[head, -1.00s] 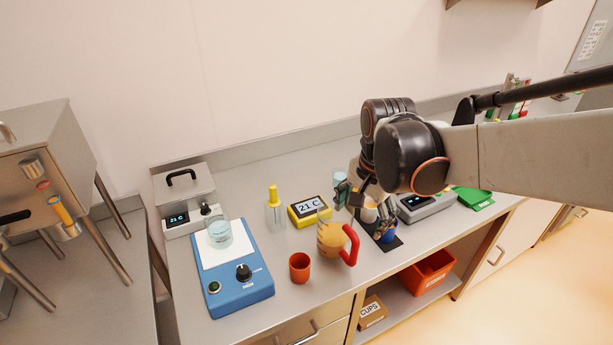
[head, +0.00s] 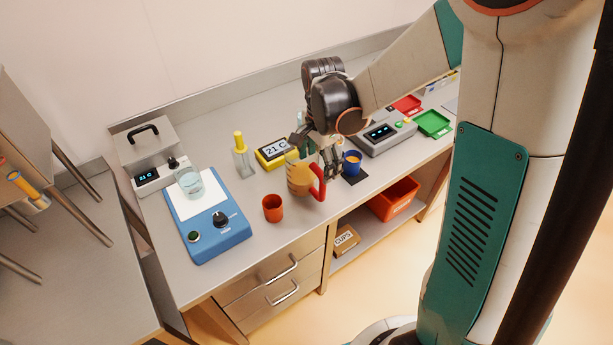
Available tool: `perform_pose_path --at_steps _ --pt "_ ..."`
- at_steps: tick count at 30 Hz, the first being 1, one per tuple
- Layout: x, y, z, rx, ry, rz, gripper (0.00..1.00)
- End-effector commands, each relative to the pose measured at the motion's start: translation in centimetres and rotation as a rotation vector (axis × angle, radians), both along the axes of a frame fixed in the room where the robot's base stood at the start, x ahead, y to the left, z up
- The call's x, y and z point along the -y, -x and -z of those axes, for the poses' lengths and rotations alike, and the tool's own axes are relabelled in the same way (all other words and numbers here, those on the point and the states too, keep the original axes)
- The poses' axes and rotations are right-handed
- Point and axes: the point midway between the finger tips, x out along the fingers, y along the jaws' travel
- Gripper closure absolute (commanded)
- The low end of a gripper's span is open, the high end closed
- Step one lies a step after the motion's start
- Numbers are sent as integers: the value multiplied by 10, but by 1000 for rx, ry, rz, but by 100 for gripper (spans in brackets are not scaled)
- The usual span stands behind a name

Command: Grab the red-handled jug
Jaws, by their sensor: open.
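The red-handled jug (head: 299,176) stands upright on the bench, with a yellowish body and its red handle (head: 320,184) at the right. My gripper (head: 318,158) is open, just above and behind the jug's handle side. One finger shows over the jug's rim and the other to the right of the handle. The fingers hide part of the jug's top, and I cannot tell whether they touch it.
A blue stirrer plate (head: 207,228) holds a beaker (head: 189,182).

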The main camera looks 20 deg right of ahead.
Motion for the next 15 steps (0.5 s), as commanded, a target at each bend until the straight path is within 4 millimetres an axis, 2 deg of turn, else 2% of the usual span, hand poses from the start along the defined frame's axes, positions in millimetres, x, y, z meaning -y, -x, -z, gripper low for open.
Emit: perform_pose_path --at_steps 5,12,15 --pt "0 0 11 0 0 0 23" --pt "0 0 47 0 0 0 23" --pt "0 0 56 0 0 -1 23"
